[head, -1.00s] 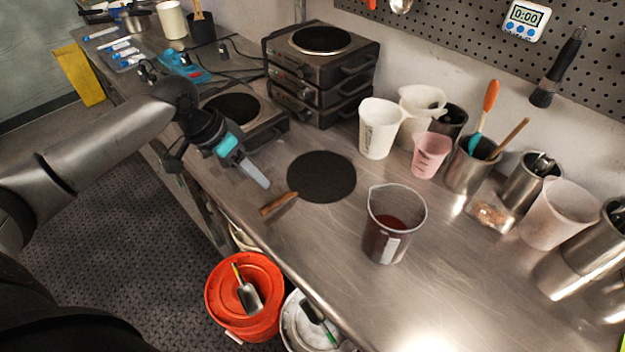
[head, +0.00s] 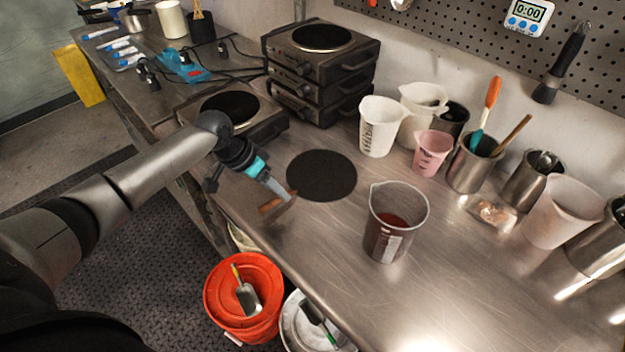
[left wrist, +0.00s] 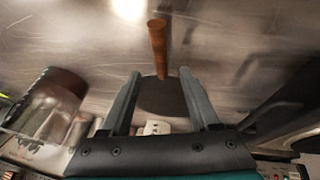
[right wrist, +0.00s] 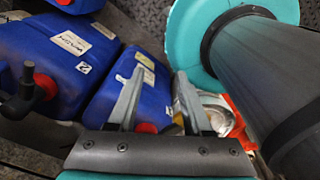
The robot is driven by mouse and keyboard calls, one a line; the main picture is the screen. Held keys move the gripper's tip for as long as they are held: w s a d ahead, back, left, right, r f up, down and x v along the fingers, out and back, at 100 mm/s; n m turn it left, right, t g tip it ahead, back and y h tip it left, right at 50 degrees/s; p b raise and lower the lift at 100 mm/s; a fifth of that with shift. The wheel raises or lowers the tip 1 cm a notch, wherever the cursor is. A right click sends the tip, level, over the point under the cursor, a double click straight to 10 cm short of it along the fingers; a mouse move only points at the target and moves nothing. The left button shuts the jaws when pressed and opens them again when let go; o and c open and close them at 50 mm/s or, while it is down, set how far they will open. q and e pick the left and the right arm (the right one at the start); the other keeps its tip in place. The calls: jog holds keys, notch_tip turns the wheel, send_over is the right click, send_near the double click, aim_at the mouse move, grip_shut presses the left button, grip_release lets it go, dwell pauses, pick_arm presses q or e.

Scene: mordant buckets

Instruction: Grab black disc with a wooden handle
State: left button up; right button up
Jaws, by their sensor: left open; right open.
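The black disc (head: 322,175) lies flat on the steel bench, and its wooden handle (head: 272,206) points toward the front edge. My left gripper (head: 283,193) is open, just above the handle beside the disc. In the left wrist view, the wooden handle (left wrist: 157,45) stands beyond the open fingers of my left gripper (left wrist: 160,75), and the dark disc (left wrist: 162,98) shows between them. The handle does not appear gripped. My right gripper (right wrist: 160,82) is open and empty, away from the bench, near blue containers (right wrist: 125,85).
White and pink cups (head: 432,152) line the wall. An orange bucket (head: 243,295) sits below the front edge.

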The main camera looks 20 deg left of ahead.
pick_arm(q)
jog(key=x, duration=0.3)
jog(key=shift+f, duration=0.15)
jog(key=shift+a, duration=0.1)
grip_shut()
dwell(0.3)
dwell(0.6)
jog(key=shift+w, duration=0.1)
